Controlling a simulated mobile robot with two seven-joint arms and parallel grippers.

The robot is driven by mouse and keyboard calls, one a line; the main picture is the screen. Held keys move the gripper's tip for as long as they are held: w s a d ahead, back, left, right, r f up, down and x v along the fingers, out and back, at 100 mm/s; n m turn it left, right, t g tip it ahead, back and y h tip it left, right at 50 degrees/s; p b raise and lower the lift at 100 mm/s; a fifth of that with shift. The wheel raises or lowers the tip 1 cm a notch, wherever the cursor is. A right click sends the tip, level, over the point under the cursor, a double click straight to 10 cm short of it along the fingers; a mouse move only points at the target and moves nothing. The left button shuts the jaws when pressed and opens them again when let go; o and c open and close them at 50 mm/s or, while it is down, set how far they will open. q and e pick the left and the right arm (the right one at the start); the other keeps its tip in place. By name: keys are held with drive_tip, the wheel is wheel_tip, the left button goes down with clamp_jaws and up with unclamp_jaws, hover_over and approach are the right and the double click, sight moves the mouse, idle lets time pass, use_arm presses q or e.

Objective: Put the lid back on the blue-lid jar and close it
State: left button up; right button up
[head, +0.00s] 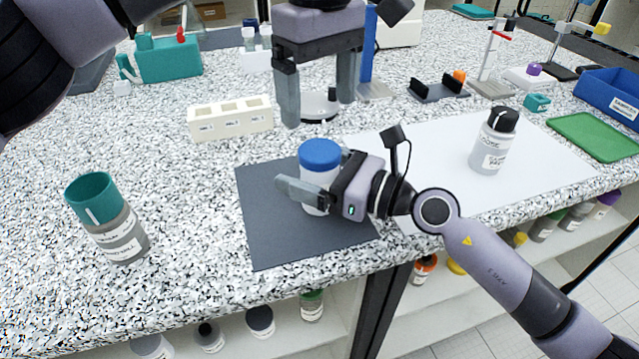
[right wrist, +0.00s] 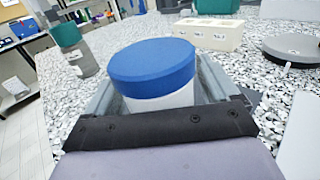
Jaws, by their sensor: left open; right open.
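The jar (head: 316,192) stands upright on a dark grey mat (head: 265,235), with its blue lid (head: 320,154) sitting on its top. In the right wrist view the blue lid (right wrist: 152,64) looks level on the white jar (right wrist: 160,97). I cannot tell whether it is screwed tight. My right gripper (head: 300,192) is open, with its fingers on either side of the jar's body below the lid. Whether the fingers touch the jar is unclear. My left gripper (head: 317,105) is open and empty, pointing down above and behind the jar.
A teal-lidded jar (head: 107,222) stands at the left. A dark-capped bottle (head: 493,142) stands on a white sheet (head: 440,165) at the right. A white block (head: 230,118) with labelled wells lies behind the mat. The front table edge is close to the mat.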

sight(320, 150)
clamp_jaws()
use_arm(q)
drive_tip(key=n, duration=0.9)
drive_tip(key=shift+f, duration=0.1)
idle(0.3)
drive_tip(key=shift+f, duration=3.9)
